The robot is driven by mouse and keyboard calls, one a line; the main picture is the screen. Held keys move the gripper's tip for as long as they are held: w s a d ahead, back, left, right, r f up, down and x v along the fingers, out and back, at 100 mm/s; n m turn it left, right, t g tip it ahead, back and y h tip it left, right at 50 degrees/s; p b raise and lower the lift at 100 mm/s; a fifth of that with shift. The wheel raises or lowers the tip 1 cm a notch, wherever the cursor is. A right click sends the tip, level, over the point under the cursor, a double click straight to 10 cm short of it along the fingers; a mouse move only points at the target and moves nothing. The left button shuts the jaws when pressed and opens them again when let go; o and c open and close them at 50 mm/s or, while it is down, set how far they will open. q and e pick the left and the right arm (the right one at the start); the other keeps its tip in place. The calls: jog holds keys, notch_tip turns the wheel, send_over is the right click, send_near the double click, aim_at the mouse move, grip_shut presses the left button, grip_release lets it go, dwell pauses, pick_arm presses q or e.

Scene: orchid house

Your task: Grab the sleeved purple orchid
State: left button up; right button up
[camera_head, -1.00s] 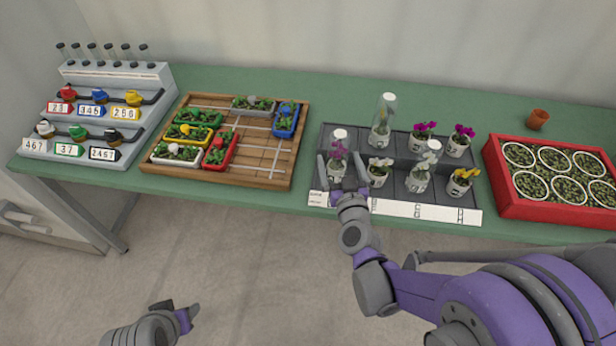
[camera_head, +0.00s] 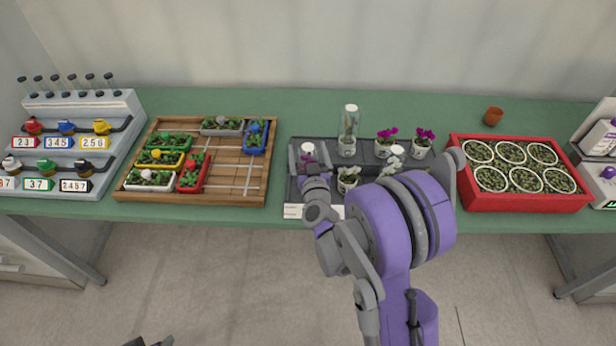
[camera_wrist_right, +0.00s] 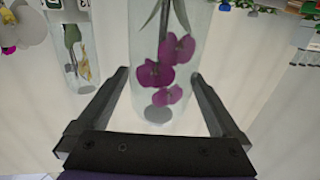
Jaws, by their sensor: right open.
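The sleeved purple orchid (camera_head: 308,150) stands at the front left of the dark tray (camera_head: 296,188), partly hidden by my right gripper and wrist. In the right wrist view its clear sleeve with purple blooms (camera_wrist_right: 163,72) lies between the two fingers. My right gripper (camera_head: 308,162) is open, with a finger on either side of the sleeve; the fingers (camera_wrist_right: 158,80) show a gap to it on both sides. Only the dark tip of my left gripper (camera_head: 150,341) shows at the bottom edge of the head view; its jaws cannot be made out.
A tall sleeved plant (camera_head: 349,130) stands behind, with bare purple orchids (camera_head: 386,140) to its right. A white-flowered pot (camera_head: 347,179) is just right of the gripper. A red crate (camera_head: 520,200) stands further right, a wooden rack (camera_head: 200,196) to the left. My arm hides the tray's front right.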

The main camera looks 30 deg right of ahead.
jog(key=shift+x, duration=1)
jog(key=shift+s+a, duration=0.1)
jog(key=shift+s, duration=0.1)
jog(key=shift+c, duration=0.4)
grip_shut()
